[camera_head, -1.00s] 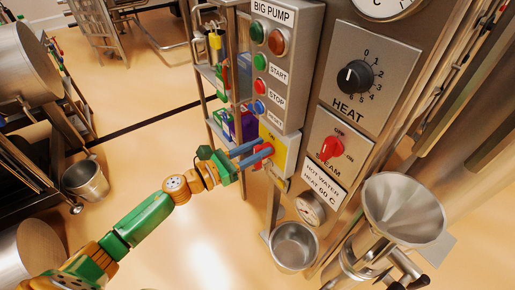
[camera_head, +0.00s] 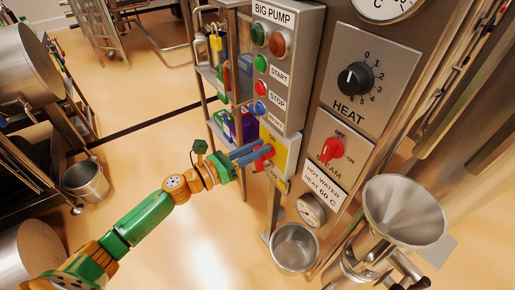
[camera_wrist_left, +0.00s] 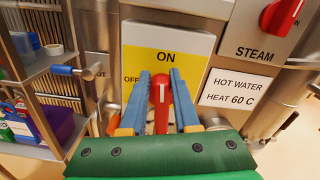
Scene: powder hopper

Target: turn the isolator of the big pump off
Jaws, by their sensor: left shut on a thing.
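The big pump's isolator is a red handle (camera_head: 263,160) on a yellow plate (camera_head: 281,150) below the BIG PUMP button box (camera_head: 283,60). In the left wrist view the red handle (camera_wrist_left: 160,98) stands about upright, its white line toward ON at the top of the yellow plate (camera_wrist_left: 190,68). OFF is printed on the plate's left, partly hidden by a finger. My left gripper (camera_head: 251,155) has its blue fingers on either side of the handle and is shut on it. The fingers (camera_wrist_left: 161,100) hide some of the plate. My right gripper is not in view.
A red STEAM knob (camera_head: 331,150) and a black HEAT knob (camera_head: 355,77) are on the panel to the right. A metal funnel (camera_head: 404,210) and a bucket (camera_head: 294,247) stand below. A shelf rack (camera_wrist_left: 35,85) is close on the left in the wrist view.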

